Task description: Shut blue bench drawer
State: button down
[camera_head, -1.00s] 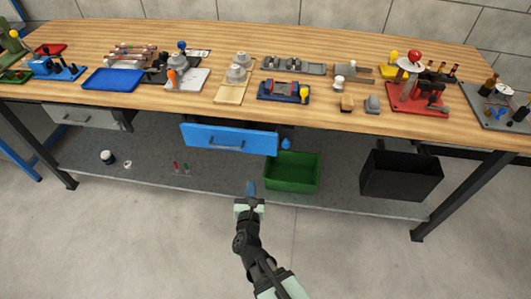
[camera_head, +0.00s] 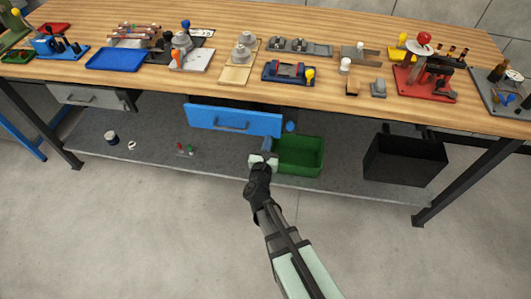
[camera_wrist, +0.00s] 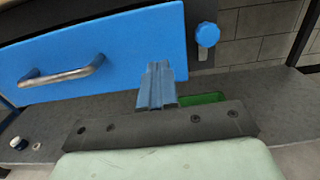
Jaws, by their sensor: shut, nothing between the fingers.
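The blue drawer (camera_head: 210,116) hangs under the bench top left of centre. Its front appears to stand out from the bench edge, so it looks partly open; how far is hard to tell. Its grey bar handle (camera_head: 231,126) faces me, and the handle also shows in the wrist view (camera_wrist: 62,76). My gripper (camera_head: 267,145) is shut and empty, near the drawer's lower right corner. In the wrist view, the closed fingers (camera_wrist: 157,70) overlap the right end of the blue front (camera_wrist: 118,45). Whether they touch it cannot be told.
A blue knob (camera_wrist: 207,34) sits just right of the drawer. A green bin (camera_head: 302,156) and a black bin (camera_head: 403,160) are below the bench top. A grey drawer (camera_head: 90,96) is at left. Tools and fixtures crowd the wooden bench top (camera_head: 210,92).

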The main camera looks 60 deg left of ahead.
aim_at(271, 128)
jog(key=shift+x, duration=1.85)
jog(key=x, duration=0.4)
jog(key=shift+w+a+f, duration=0.1)
jog(key=shift+w+a, duration=0.05)
jog(key=shift+a, duration=0.05)
jog(key=shift+w+a, duration=0.15)
jog(key=shift+w, duration=0.05)
jog(key=v, duration=1.5)
